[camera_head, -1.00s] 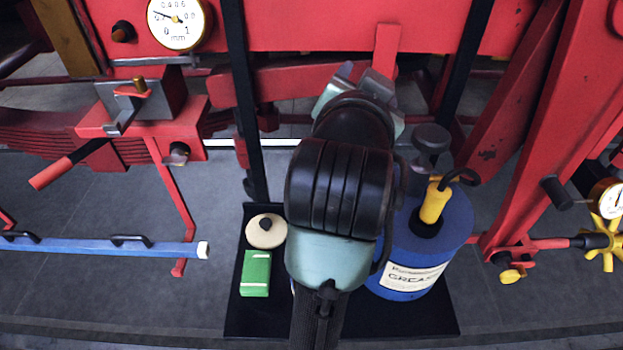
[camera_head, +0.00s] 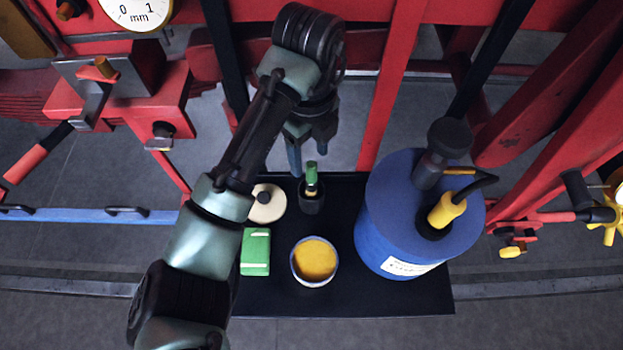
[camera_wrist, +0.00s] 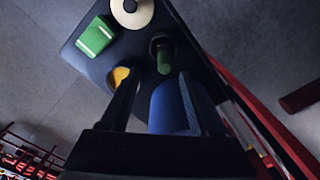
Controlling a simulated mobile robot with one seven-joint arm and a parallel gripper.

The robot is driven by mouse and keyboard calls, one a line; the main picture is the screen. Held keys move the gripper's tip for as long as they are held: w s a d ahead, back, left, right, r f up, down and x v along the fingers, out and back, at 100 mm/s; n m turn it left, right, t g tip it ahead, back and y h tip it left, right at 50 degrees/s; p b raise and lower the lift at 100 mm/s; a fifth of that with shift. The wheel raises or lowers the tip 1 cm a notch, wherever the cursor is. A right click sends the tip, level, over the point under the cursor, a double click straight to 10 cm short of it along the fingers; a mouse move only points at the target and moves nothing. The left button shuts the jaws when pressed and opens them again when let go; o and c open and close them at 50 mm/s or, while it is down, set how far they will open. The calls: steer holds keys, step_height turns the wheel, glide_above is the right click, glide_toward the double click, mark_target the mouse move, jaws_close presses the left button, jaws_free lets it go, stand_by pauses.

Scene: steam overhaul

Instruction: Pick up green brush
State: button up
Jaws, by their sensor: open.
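The green brush (camera_head: 311,174) stands upright in a small dark cup (camera_head: 312,203) at the back of a black tray (camera_head: 345,300). In the wrist view the brush (camera_wrist: 163,61) shows beyond the fingertips, near the middle between them. My gripper (camera_head: 309,150) is open and empty. It points down just behind and above the brush, and I see no contact.
On the tray are a round cream lid (camera_head: 267,205), a green box (camera_head: 255,252), a bowl of yellow grease (camera_head: 314,260) and a large blue grease can (camera_head: 390,245). Red frame bars (camera_head: 385,95) stand close behind. A blue bar (camera_head: 90,215) lies left.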

mark_target(310, 165)
steer(key=f, duration=0.4)
steer(key=shift+w+f, duration=0.25)
steer(key=shift+f, duration=0.1)
steer(key=shift+s+f, duration=0.15)
steer(key=shift+f, duration=0.2)
steer(key=f, duration=0.2)
steer(key=f+p, duration=0.1)
steer(key=f, duration=0.2)
steer(key=shift+w+d, duration=0.15)
steer(key=shift+w, duration=0.05)
jaws_close()
